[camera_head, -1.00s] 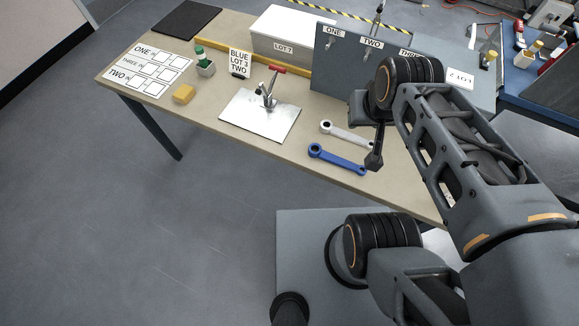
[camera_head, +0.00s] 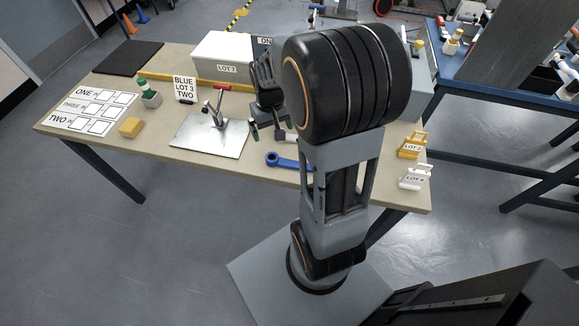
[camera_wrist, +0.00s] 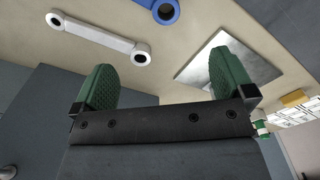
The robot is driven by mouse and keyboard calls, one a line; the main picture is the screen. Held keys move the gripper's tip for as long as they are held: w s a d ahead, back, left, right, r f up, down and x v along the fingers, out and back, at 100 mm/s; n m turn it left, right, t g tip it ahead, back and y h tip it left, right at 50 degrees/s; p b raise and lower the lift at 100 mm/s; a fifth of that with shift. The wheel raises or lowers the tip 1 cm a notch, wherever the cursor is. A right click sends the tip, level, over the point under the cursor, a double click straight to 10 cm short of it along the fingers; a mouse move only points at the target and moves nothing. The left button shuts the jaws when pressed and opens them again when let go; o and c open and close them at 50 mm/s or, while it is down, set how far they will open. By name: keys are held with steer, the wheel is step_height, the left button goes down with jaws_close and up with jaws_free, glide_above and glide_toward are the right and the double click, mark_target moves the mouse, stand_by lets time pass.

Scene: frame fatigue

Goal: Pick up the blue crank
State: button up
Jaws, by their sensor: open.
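The blue crank (camera_head: 284,160) lies on the table near its front edge. My arm hides its right part in the head view. In the wrist view only one ringed end of the blue crank (camera_wrist: 166,10) shows at the top edge. A pale grey crank (camera_wrist: 98,37) lies beside it, and in the head view a bit of that grey crank (camera_head: 291,137) shows behind the blue one. My gripper (camera_head: 266,131) hangs above the table behind the blue crank. In the wrist view my gripper (camera_wrist: 166,80) has its green fingers wide apart with nothing between them.
A metal plate with a red-handled clamp (camera_head: 210,140) stands left of the cranks. A white LOT 7 box (camera_head: 226,58) and an upright grey panel (camera_head: 264,42) stand behind. Yellow (camera_head: 413,146) and white (camera_head: 415,177) tagged pieces are at the right end.

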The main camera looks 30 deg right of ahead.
glide_above(276, 156)
step_height(276, 156, down, 9)
steer(key=shift+w+r, duration=0.1)
steer(key=shift+w, duration=0.05)
steer(key=shift+f, duration=2.75)
steer(key=c, duration=1.6)
steer(key=shift+r, duration=0.1)
